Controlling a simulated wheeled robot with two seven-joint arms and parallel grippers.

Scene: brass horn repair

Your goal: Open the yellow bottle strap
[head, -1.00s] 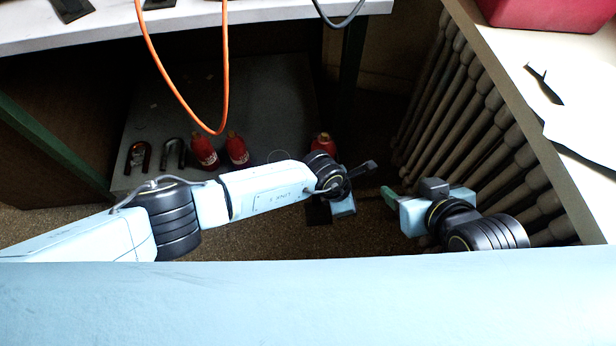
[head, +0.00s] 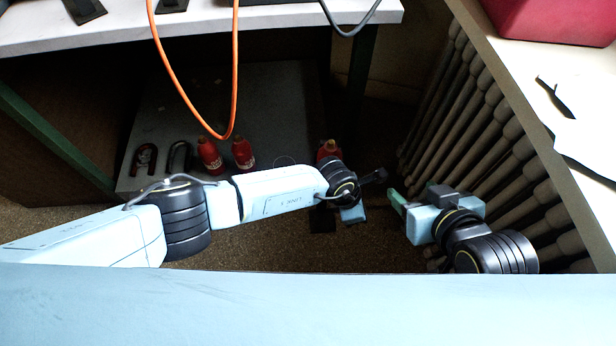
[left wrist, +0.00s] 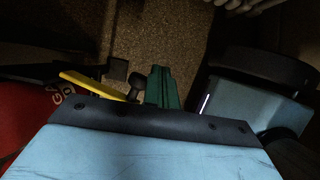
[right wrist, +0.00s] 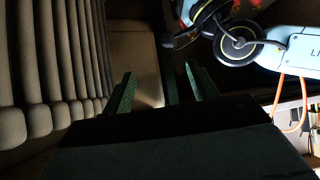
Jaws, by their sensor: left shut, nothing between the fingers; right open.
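A red bottle (left wrist: 30,120) with pale lettering fills the left edge of the left wrist view. A yellow strap (left wrist: 92,85) sticks out from beside it towards the middle. In the head view a red bottle (head: 328,150) shows partly behind my left wrist. My left gripper's green fingers (left wrist: 162,86) are together and empty, just right of the strap's end and apart from it in the picture. In the head view the left fingertips are hidden. My right gripper (right wrist: 158,72) is open and empty, with its green fingers apart; it also shows in the head view (head: 395,198).
Two more red bottles (head: 210,157) and horseshoe-shaped pieces (head: 180,157) stand on a grey board (head: 270,100) under the white table (head: 275,16). An orange cable (head: 165,75) hangs down. A ribbed radiator (head: 500,150) stands close to my right arm.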

